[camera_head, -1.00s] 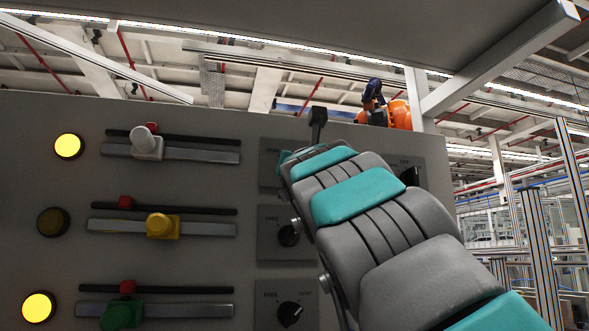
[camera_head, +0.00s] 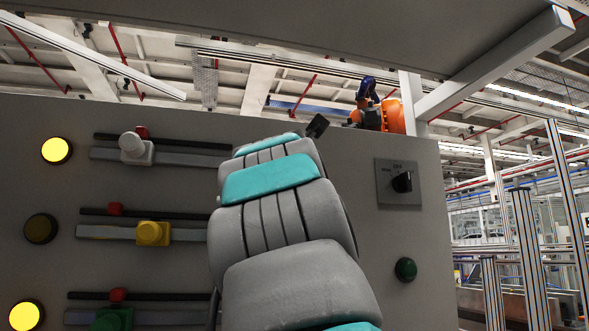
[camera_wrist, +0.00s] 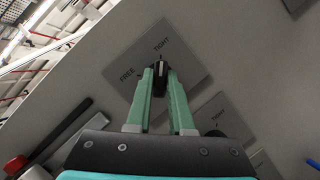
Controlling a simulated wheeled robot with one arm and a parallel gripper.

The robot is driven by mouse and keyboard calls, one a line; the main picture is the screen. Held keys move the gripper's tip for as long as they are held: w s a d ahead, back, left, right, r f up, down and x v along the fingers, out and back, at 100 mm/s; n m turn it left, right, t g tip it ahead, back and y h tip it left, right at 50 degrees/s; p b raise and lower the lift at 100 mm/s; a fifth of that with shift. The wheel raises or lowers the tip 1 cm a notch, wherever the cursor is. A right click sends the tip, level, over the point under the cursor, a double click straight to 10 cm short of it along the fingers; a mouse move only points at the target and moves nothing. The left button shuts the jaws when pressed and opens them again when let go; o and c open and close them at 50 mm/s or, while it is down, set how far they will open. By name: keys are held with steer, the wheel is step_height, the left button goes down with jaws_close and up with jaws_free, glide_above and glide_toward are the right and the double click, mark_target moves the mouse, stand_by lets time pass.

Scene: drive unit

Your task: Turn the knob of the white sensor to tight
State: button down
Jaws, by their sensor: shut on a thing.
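In the wrist view, my gripper (camera_wrist: 161,82) has its two green fingers closed on a black knob (camera_wrist: 161,66). The knob sits on a grey plate (camera_wrist: 190,62) marked FREE and TIGHT. A pale mark on the knob appears to face the TIGHT label, but the fingers partly cover it. In the head view, the white slider (camera_head: 133,147) is in the top row of the panel, with a lit yellow lamp (camera_head: 56,150) to its left. My arm hides the knob plates right of the sliders in that view, and my fingertips are hidden there.
A yellow slider (camera_head: 152,233) and a green slider (camera_head: 112,319) sit in lower rows. Another black knob (camera_head: 402,182) and a dark green button (camera_head: 405,269) are on the panel's right. A grey beam (camera_head: 500,60) hangs above. More knob plates (camera_wrist: 218,108) lie near my fingers.

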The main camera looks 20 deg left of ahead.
stand_by(0.4)
steer(key=c, duration=0.8)
jaws_free()
steer(key=b+v, duration=0.5)
steer(key=v, duration=0.2)
steer(key=shift+s+b, duration=0.35)
steer(key=shift+b, duration=0.05)
steer(key=shift+d+f, duration=0.1)
